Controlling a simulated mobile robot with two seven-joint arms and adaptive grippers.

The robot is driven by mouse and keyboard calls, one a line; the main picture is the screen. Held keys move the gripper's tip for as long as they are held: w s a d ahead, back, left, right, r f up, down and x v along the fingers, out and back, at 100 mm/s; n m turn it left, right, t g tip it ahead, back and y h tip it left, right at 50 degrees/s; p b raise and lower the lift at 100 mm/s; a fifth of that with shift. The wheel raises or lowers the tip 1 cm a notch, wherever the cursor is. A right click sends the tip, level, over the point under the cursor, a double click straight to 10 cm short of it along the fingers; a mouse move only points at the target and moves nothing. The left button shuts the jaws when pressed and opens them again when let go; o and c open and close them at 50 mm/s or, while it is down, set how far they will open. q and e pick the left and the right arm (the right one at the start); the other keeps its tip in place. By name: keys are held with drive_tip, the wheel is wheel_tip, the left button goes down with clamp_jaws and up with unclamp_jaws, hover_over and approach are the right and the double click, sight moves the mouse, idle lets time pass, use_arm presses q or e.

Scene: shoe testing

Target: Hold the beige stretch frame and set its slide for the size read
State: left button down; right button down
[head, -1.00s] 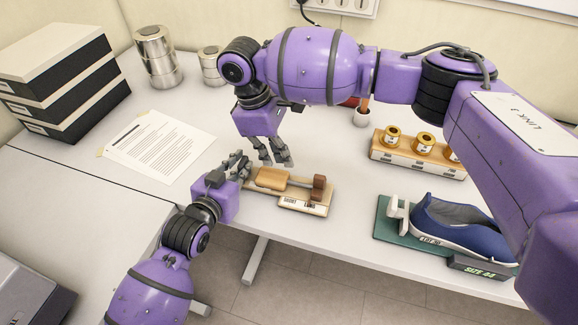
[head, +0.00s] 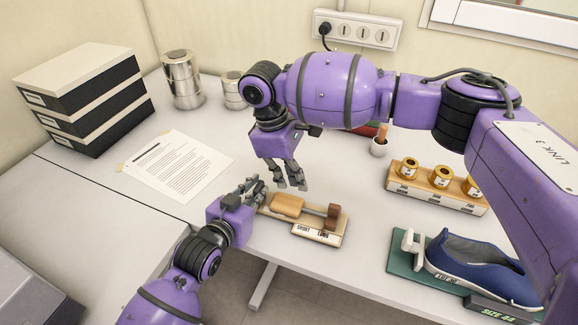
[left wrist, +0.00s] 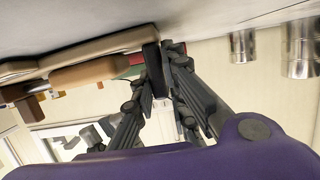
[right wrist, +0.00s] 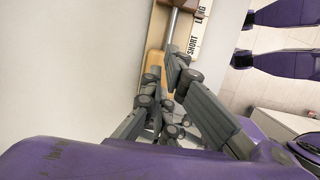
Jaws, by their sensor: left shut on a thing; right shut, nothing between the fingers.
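The beige stretch frame (head: 268,210) lies on the white table, with an orange-tan wooden block (head: 287,205), a metal rod and a brown end block (head: 332,215) on it. Its front label reads SHORT and LONG (head: 312,232). My left gripper (head: 257,191) is shut on the frame's left end; the left wrist view shows its fingers on the board's end (left wrist: 158,70). My right gripper (head: 297,184) is shut and empty, just behind and above the frame. In the right wrist view its fingers (right wrist: 172,78) hide part of the frame. The slide's exact setting is unclear.
A blue shoe (head: 475,268) sits on a green stand (head: 400,264) at right, by a dark SIZE display (head: 497,309) seemingly reading 44. A wooden rack (head: 430,195) holds gold-coloured spools. A paper sheet (head: 180,170), metal cans (head: 182,85) and stacked boxes (head: 85,95) stand left.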

sight(334, 213)
drive_tip(key=x, duration=0.4)
drive_tip(key=d, duration=0.1)
drive_tip(key=s+d, duration=0.1)
drive_tip(key=d, duration=0.1)
drive_tip(key=shift+s, duration=0.1)
drive_tip(key=shift+s+d, duration=0.15)
drive_tip(key=shift+d, duration=0.2)
drive_tip(key=shift+s+d, duration=0.2)
drive_tip(key=shift+d, duration=0.4)
drive_tip(key=shift+a, duration=0.1)
